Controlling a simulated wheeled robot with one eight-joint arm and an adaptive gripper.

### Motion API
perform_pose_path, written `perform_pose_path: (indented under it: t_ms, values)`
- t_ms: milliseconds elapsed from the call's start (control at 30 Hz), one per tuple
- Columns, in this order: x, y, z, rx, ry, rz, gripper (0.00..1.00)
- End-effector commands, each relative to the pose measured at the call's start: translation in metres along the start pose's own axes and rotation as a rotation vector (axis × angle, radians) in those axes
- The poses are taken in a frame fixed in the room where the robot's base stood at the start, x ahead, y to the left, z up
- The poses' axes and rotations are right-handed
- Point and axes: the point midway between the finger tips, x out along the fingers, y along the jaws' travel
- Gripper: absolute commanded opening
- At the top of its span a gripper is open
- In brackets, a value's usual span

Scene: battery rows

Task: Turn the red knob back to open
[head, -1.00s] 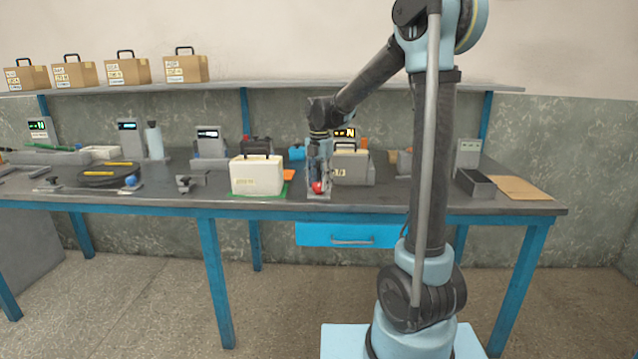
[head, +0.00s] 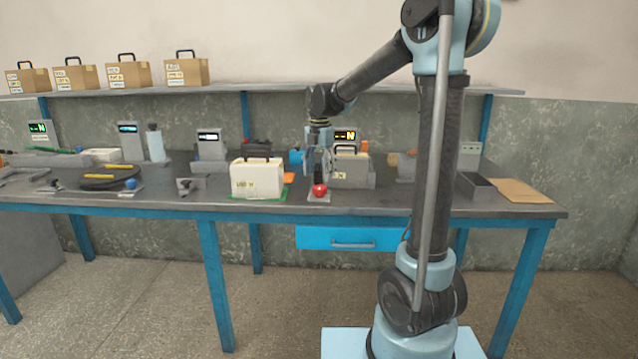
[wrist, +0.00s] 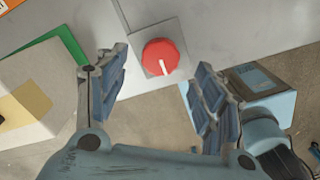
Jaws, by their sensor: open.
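The red knob (head: 319,190) sits on a small light plate (head: 319,198) near the front edge of the bench, right of the cream battery case. My gripper (wrist: 157,90) is open and empty. Its two fingers stand apart, left and right of the knob in the picture, with no visible contact. In the head view my gripper (head: 319,165) is just above and behind the knob.
A cream battery case (head: 257,177) on a green mat stands left of the knob. A grey holder with another case (head: 350,168) stands close on the right. The bench's front edge is close by, with a blue drawer (head: 350,237) below.

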Motion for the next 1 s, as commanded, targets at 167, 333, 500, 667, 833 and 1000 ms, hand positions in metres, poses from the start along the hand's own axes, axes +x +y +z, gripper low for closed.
perform_pose_path:
  t_ms: [167, 333, 500, 667, 833, 1000]
  values:
    - [-0.033, 0.000, 0.000, 0.000, 0.000, 0.000, 0.62]
    - [-0.056, 0.000, 0.001, 0.000, 0.000, 0.000, 0.62]
    - [-0.068, 0.001, 0.001, 0.000, 0.000, 0.000, 0.62]
    - [-0.071, 0.001, 0.001, 0.000, 0.000, 0.000, 0.62]
    - [-0.070, 0.001, 0.001, 0.000, 0.000, 0.000, 0.62]
    - [-0.070, -0.009, 0.000, 0.044, -0.001, 0.003, 0.62]
